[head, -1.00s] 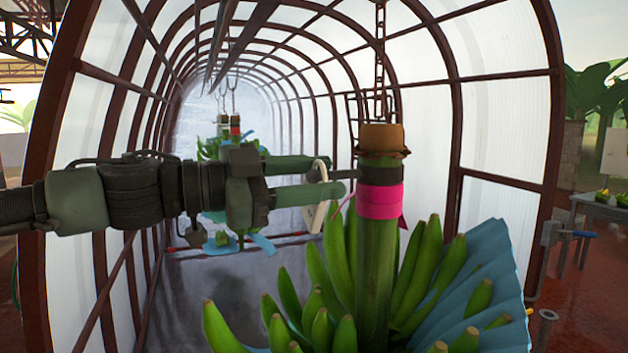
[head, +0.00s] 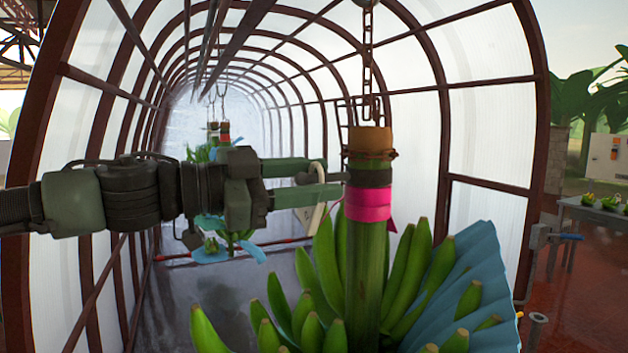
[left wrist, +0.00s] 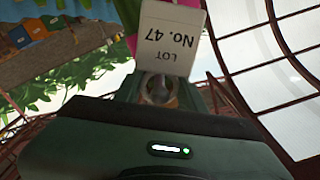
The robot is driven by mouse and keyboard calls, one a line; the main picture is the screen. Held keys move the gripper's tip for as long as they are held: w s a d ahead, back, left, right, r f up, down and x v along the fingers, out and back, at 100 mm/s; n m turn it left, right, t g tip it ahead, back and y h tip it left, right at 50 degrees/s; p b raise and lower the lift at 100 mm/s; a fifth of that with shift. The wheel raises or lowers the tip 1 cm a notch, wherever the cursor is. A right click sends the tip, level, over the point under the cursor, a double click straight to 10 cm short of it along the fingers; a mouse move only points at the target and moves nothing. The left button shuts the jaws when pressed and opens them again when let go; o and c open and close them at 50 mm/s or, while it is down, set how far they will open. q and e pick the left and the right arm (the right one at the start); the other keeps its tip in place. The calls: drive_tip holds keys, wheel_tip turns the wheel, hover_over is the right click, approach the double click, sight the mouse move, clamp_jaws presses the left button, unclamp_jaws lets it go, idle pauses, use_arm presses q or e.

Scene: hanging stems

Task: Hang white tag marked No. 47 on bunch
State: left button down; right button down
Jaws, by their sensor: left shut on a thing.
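The white tag (left wrist: 172,38) reads "LOT No. 47", upside down in the left wrist view. In the head view the tag (head: 316,219) hangs nearly edge-on at the fingers of my left gripper (head: 322,182), which is shut on it. The banana bunch (head: 405,275) hangs just right of the gripper. Its green stem (head: 368,265) carries a black band (head: 368,178) and, just below, a pink ribbon (head: 368,205). A short dark peg (head: 337,177) shows left of the band, beside the tag. I cannot tell whether the tag is on it. My right gripper is out of view.
A chain (head: 368,70) holds the stem from above. Blue sheeting (head: 465,275) spreads behind the bunch's right side. Other bunches (head: 225,235) hang farther back in the arched tunnel. A table (head: 590,210) stands far right.

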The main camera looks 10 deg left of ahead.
use_arm(q)
drive_tip(key=shift+w+d+b, duration=0.3)
drive_tip(key=shift+d+b, duration=0.05)
drive_tip(key=shift+d, duration=0.05)
idle(0.4)
drive_tip(key=shift+w+a+f, duration=0.1)
drive_tip(key=shift+w+f, duration=0.15)
drive_tip(key=shift+w, duration=0.1)
idle(0.7)
drive_tip(key=c, duration=0.8)
unclamp_jaws()
drive_tip(key=shift+o, duration=0.2)
drive_tip(key=shift+a+b, duration=0.1)
drive_tip(key=shift+b, duration=0.2)
